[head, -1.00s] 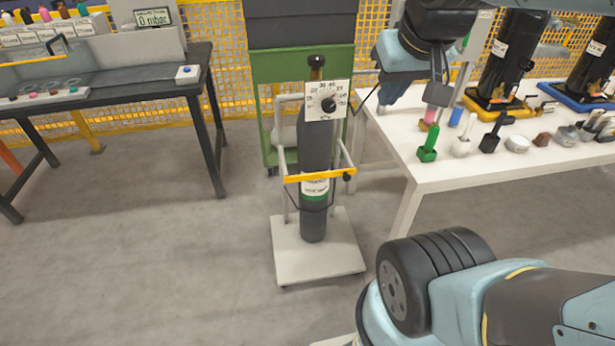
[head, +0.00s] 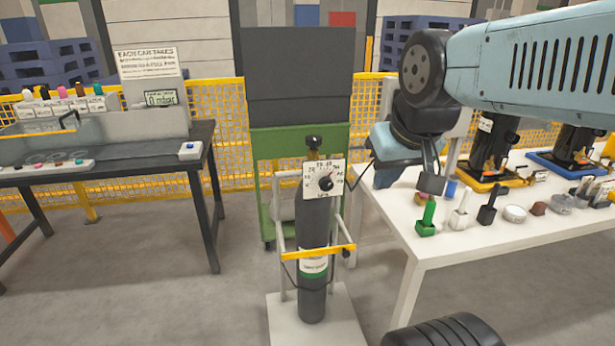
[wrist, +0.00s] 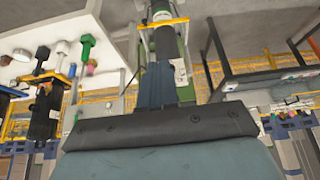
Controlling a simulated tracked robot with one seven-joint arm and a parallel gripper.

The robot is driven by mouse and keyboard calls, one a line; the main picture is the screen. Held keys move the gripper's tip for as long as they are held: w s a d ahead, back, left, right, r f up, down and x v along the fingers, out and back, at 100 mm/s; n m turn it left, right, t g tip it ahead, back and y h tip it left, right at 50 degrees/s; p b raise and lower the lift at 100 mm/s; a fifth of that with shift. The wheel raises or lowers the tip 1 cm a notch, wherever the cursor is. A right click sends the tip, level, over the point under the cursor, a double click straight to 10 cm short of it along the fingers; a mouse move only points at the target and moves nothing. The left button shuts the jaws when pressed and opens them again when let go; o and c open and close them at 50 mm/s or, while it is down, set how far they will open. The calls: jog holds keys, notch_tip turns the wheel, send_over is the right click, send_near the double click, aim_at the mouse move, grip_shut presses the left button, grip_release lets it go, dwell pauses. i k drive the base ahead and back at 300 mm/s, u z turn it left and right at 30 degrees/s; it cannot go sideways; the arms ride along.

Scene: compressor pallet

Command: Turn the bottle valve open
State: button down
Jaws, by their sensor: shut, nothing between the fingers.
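The bottle (head: 312,230) is a dark grey cylinder with a green band. It stands upright in a small trolley in the middle of the head view. Its black valve knob (head: 314,141) is on top, above a brass neck. My gripper shows in the wrist view (wrist: 157,72), its blue-grey fingers shut and empty. They point toward the bottle, which also shows there (wrist: 164,42), partly covered. In the head view my gripper is to the right of the valve and apart from it; its fingertips are not clear there.
A white plate with a black dial (head: 325,183) sits just below the valve. A yellow bar (head: 318,252) crosses the trolley. A white table (head: 425,250) with several small items stands at right, a dark workbench (head: 100,168) at left. A green cart (head: 264,200) stands behind.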

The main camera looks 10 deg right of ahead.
aim_at(313, 141)
jog(key=u, duration=1.05)
jog(key=i, duration=0.1)
jog(key=z, duration=2.75)
jog(key=k, duration=0.75)
jog(key=u, duration=0.5)
jog(key=i, duration=1)
jog(key=u, duration=0.1)
